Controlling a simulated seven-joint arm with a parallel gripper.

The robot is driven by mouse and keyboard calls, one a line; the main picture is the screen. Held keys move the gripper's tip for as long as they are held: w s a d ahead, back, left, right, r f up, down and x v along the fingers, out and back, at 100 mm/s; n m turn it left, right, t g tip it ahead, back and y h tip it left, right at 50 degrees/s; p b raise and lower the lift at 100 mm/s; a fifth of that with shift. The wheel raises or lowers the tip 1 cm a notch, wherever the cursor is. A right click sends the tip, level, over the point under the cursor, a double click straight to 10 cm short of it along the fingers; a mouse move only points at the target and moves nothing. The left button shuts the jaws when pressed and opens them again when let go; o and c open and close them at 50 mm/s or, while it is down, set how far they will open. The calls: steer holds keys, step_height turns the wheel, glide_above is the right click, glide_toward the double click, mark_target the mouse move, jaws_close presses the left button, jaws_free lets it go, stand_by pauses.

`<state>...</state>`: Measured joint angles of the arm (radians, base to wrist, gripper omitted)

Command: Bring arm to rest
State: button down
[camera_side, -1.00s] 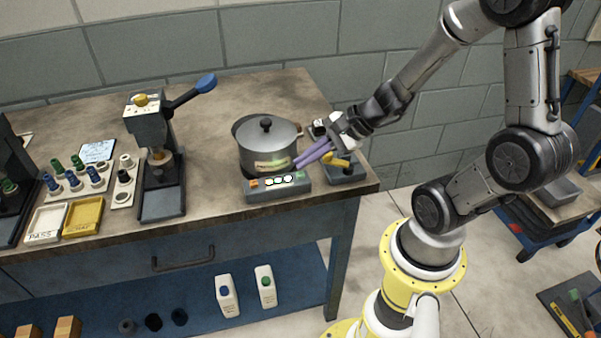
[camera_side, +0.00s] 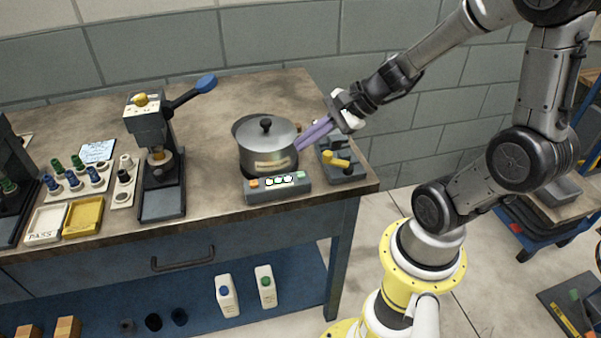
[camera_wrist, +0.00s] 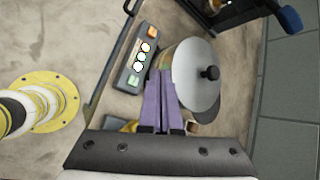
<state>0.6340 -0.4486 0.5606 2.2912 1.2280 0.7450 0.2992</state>
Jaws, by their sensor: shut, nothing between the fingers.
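My gripper (camera_side: 316,133) has purple fingers that lie together, shut and empty. It is at the right side of a grey lidded pot (camera_side: 268,160), with the fingertips close to the pot wall. I cannot tell whether they touch it. In the wrist view my gripper (camera_wrist: 161,82) points between the pot (camera_wrist: 192,72) and the control box (camera_wrist: 138,57). My arm reaches in from the upper right.
The control box (camera_side: 277,188) with lit buttons stands in front of the pot. A lever press (camera_side: 160,170) stands left. Free room lies above the bench and to the right.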

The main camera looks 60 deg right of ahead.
stand_by(0.4)
steer(key=s+a+r+n+g, duration=0.2)
steer(key=s+a+r+n, duration=0.45)
steer(key=a+n, duration=0.5)
steer(key=s+d+r+n+h, duration=0.1)
steer(key=s+d+n+h, duration=0.3)
steer(key=n, duration=0.6)
steer(key=s+d, duration=0.2)
steer(key=d, duration=0.1)
steer(key=shift+d+g, duration=0.3)
